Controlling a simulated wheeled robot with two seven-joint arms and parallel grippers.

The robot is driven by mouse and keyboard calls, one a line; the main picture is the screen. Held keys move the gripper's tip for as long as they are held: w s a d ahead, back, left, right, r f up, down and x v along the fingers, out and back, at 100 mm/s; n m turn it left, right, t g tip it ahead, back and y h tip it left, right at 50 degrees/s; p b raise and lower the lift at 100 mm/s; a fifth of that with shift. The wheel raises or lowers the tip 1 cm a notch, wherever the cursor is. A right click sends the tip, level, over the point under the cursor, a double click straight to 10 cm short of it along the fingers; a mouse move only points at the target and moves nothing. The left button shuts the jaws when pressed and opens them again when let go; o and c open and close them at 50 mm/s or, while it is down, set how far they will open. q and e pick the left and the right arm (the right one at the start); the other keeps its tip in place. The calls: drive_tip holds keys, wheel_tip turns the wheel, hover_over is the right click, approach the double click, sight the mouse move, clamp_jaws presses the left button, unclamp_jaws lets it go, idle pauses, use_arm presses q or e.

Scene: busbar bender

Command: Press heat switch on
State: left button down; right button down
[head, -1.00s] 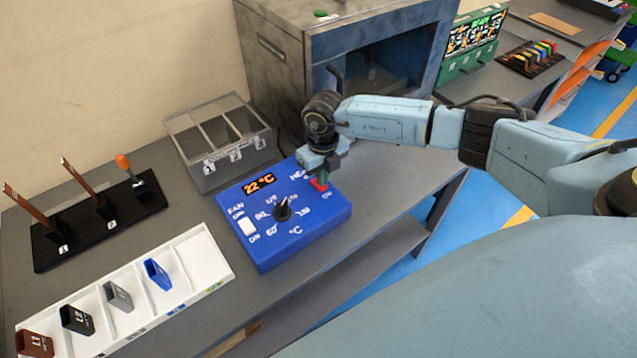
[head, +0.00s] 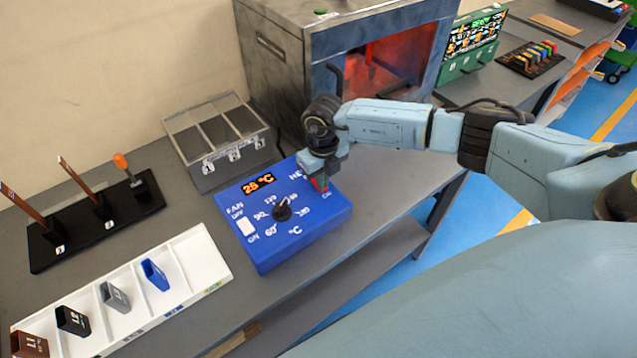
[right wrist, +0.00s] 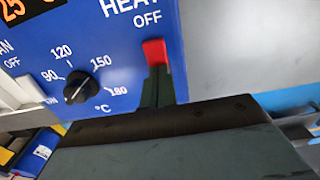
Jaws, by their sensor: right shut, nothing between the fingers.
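The blue control box (head: 300,236) stands on the grey bench, with an orange display (head: 258,184) reading about 25 °C. Its red heat switch (head: 322,184) sits at the upper right, partly hidden by my gripper in the head view. In the right wrist view the red heat switch (right wrist: 155,52) lies under the words HEAT and OFF. My right gripper (head: 319,174) is shut and empty, pointing down at the switch. In the right wrist view its fingertips (right wrist: 158,72) overlap the switch's lower end; contact is likely but not certain. My left gripper is not in view.
The oven (head: 290,62) behind glows red inside. A temperature knob (head: 282,210) and white fan switch (head: 246,228) are on the box. A grey three-slot bin (head: 205,180), a white tray (head: 205,260) and a black stand (head: 85,240) are to the left.

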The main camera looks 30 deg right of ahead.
wheel_tip(320, 180, up, 7)
drive_tip(key=p, duration=0.5)
idle(0.4)
drive_tip(key=shift+f, duration=0.1)
